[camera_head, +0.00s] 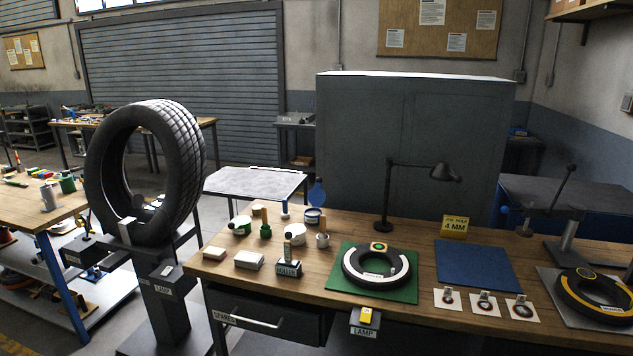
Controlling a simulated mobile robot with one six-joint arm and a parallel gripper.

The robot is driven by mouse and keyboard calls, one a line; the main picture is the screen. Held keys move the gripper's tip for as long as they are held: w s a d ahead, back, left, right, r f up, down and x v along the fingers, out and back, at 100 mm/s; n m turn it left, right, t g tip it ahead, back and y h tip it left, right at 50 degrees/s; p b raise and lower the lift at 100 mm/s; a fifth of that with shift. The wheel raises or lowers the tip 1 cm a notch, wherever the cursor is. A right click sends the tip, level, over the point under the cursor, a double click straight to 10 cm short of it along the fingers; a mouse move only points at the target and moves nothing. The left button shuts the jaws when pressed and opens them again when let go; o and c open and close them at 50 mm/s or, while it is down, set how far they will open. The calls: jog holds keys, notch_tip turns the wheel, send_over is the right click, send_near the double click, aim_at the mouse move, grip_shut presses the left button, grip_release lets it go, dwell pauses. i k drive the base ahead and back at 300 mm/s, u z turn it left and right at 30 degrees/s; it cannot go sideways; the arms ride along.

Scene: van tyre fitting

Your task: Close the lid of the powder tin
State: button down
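A small round blue-and-white tin (312,215) stands near the back edge of the wooden workbench, left of the desk lamp. A round blue lid (317,192) stands up above it, tilted open at the back. I take this to be the powder tin; no label on it is readable at this size. My gripper and arm do not show in this view.
A tyre lies on a green mat (405,292). A blue mat (475,262) is bare.

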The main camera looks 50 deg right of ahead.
aim_at(316, 196)
jog(key=z, duration=0.35)
jog(key=i, duration=1.7)
jog(key=u, duration=0.6)
